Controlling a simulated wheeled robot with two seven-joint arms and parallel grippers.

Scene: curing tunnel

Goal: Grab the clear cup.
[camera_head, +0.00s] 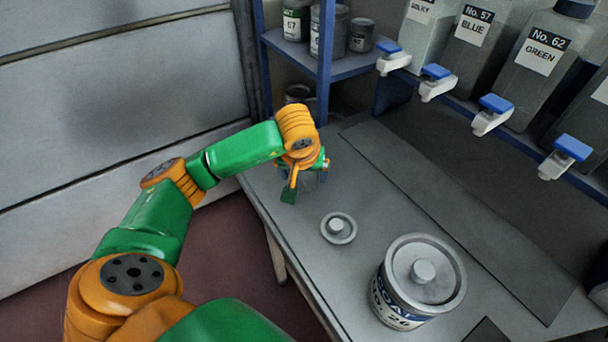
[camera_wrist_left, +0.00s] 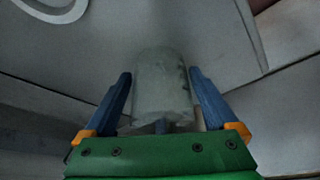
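The clear cup (camera_wrist_left: 163,88) shows in the left wrist view as a pale, see-through cylinder between the two blue fingers of my left gripper (camera_wrist_left: 160,73). The fingertips lie close along both sides of it, and I cannot tell whether they press on it. In the head view my left gripper (camera_head: 306,181) points down at the far left end of the grey bench. It mostly hides the cup there. My right gripper is not in view.
A round grey lid (camera_head: 338,228) lies on the bench (camera_head: 400,215), nearer than the gripper. A lidded paint can (camera_head: 420,280) stands at the front right. Labelled bottles (camera_head: 475,40) with blue-topped taps overhang the back. Small cans (camera_head: 297,20) stand on a blue shelf.

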